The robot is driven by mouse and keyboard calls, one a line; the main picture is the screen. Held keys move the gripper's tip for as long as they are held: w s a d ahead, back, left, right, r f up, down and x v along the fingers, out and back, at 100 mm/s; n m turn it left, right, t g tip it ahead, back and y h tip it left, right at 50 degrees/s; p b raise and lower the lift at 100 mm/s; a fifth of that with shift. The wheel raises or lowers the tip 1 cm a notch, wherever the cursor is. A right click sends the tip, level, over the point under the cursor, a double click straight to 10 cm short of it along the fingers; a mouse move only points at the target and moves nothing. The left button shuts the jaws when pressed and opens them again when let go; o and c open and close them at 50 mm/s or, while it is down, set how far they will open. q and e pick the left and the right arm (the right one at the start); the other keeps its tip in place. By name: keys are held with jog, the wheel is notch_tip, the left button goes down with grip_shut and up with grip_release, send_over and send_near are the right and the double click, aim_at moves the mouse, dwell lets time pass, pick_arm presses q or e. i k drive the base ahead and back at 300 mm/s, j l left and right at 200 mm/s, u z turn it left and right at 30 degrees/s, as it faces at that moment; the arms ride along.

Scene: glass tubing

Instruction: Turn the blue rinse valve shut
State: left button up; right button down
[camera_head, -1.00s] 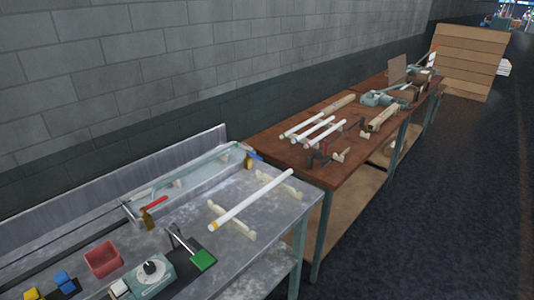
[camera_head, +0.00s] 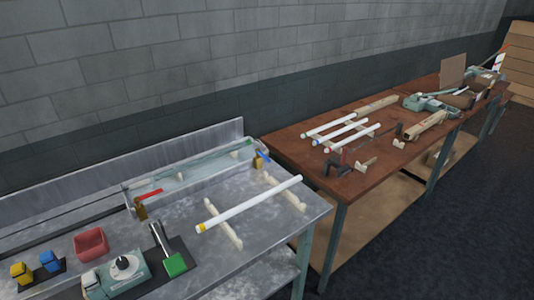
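The blue rinse valve (camera_head: 264,157) sits at the right end of the long glass-and-metal trough (camera_head: 195,172) on the metal bench. It has a small blue lever on a brass body (camera_head: 258,163). The lever slants down to the right in the picture; whether the valve is open or shut is too small to tell. A second valve with a red lever (camera_head: 148,194) and a brass body is at the trough's left end. Neither of my grippers is in view.
A white tube (camera_head: 250,205) lies across two pale supports in front of the trough. A red bin (camera_head: 91,244), a green-grey device with a dial (camera_head: 122,267) and a green pad (camera_head: 175,264) stand at the front left. A wooden table (camera_head: 300,152) with tubes adjoins on the right.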

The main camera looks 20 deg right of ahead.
aim_at(259, 154)
jog(key=l+u, duration=0.25)
jog(key=l, duration=0.3)
jog(key=i+l+u, duration=0.1)
jog(key=l+u, duration=0.15)
jog(key=l, duration=0.25)
jog(key=l+u, duration=0.25)
jog(key=l, duration=0.3)
jog(key=k+l+u, duration=0.2)
jog(key=l, duration=0.3)
jog(key=l+u, duration=0.25)
jog(key=l, duration=0.3)
jog(key=k+l+u, duration=0.25)
jog(key=l, duration=0.2)
jog(key=i, duration=0.05)
